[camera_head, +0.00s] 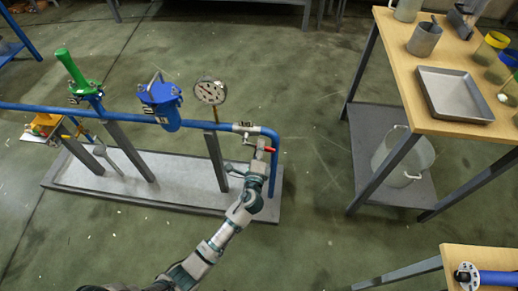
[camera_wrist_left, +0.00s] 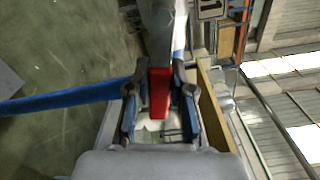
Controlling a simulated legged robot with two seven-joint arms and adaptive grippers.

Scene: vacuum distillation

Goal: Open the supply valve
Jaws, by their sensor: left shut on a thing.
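A blue pipe (camera_head: 200,122) runs across the rig and bends down at its right end. A red valve handle (camera_head: 270,149) shows beside that bend, and in the left wrist view it is a red bar (camera_wrist_left: 160,92) between the fingers. My left gripper (camera_head: 260,157) is shut on the red handle; its two fingers (camera_wrist_left: 160,105) stand on either side of it. The valve body is partly hidden by the gripper in the head view. My right gripper is not in view.
A blue filter housing (camera_head: 160,101) and a round gauge (camera_head: 211,91) stand along the pipe. Grey posts rise from a low grey base (camera_head: 60,183). A wooden table (camera_head: 422,116) with a metal tray (camera_head: 454,95) is at right. Open green floor lies between table and rig.

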